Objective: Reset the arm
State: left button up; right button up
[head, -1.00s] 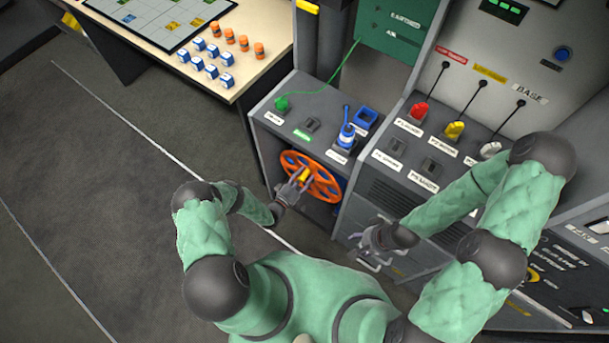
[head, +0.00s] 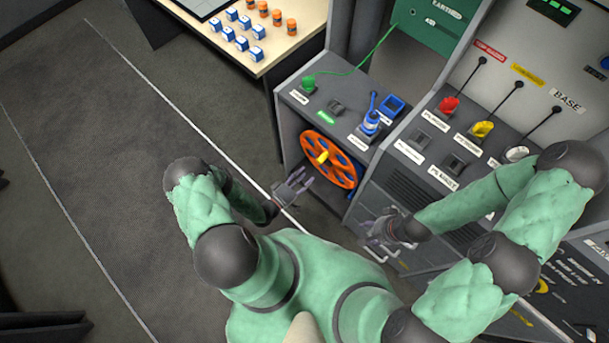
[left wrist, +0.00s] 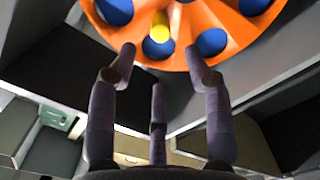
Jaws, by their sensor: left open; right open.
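My left gripper (head: 300,181) is open and empty, apart from the orange handwheel (head: 338,170) and to its left in the head view. My right gripper (head: 375,232) is open and empty, low in front of the grey console at the right. My left arm is bent beside my body.
Red (head: 448,106) and yellow (head: 481,129) plugs sit on the right console. A table (head: 270,55) with blue and orange pieces stands behind. The floor at left is clear.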

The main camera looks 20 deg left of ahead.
dwell(0.4)
pick_arm(q)
jog(key=s+d+r+m+g+h, duration=0.1)
jog(key=s+d+m+g+h, duration=0.15)
jog(key=s+d+g, duration=0.45)
jog(key=s+d+r+m+g+h, duration=0.2)
jog(key=s+d+g+h, duration=0.2)
jog(key=d+g, duration=0.45)
jog(key=s+a+r+m+g+y, duration=0.25)
jog(key=s+a+g+y, duration=0.2)
jog(key=s, duration=0.25)
jog(key=w+r+t+y, duration=0.3)
jog(key=r+y, duration=0.1)
jog(key=r, duration=0.6)
jog(key=shift+w+a+r, duration=0.15)
jog(key=shift+w+a, duration=0.05)
jog(key=shift+w, duration=0.1)
